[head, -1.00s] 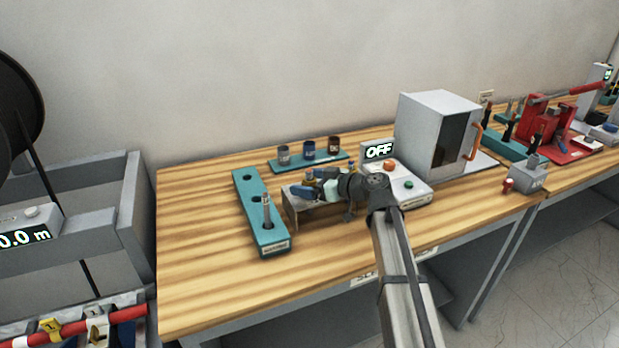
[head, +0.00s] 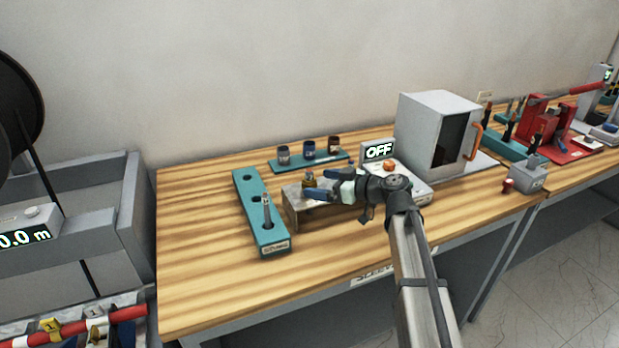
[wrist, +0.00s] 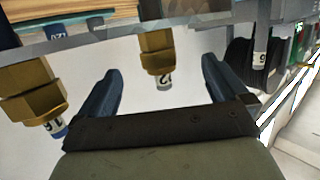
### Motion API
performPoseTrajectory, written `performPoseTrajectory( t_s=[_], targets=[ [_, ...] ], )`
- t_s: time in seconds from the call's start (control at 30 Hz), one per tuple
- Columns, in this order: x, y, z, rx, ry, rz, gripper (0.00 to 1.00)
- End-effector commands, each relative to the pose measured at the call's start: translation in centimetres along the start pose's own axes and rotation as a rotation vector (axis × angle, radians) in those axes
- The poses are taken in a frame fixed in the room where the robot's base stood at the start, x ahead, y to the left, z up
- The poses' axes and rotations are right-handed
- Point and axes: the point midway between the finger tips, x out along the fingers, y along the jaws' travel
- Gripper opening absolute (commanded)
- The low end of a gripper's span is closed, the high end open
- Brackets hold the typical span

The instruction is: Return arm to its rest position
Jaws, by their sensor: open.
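My gripper (head: 318,187) is over the right part of the small wooden block with a metal top (head: 300,210) on the workbench. Its two blue fingers are apart in the wrist view (wrist: 160,92). A brass fitting with a white-and-grey tip (wrist: 157,55) shows beyond and between the fingers, and I see no contact with them. A second brass fitting (wrist: 35,98) is at the left of the wrist view. In the head view a brass fitting (head: 310,180) stands on the block near the fingertips. My wrist hides part of the block and the control box behind.
A teal holder (head: 245,195) with an upright metal pin stands left of the block. Several small cups sit on a teal strip (head: 285,165) behind. A box reading OFF (head: 380,151) and a grey oven (head: 425,130) stand to the right. The bench's left front (head: 195,280) is clear.

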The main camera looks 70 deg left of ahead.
Motion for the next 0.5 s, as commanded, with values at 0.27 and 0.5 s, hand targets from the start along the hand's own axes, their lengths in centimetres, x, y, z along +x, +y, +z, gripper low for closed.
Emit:
performPoseTrajectory(
  t_s=[0.27, 0.5],
  targets=[
    [-1.37, 0.03, 0.03, 0.0, 0.0, 0.001, 1.0],
    [-1.32, 0.03, 0.03, 0.0, 0.0, 0.0, 1.0]
  ],
)
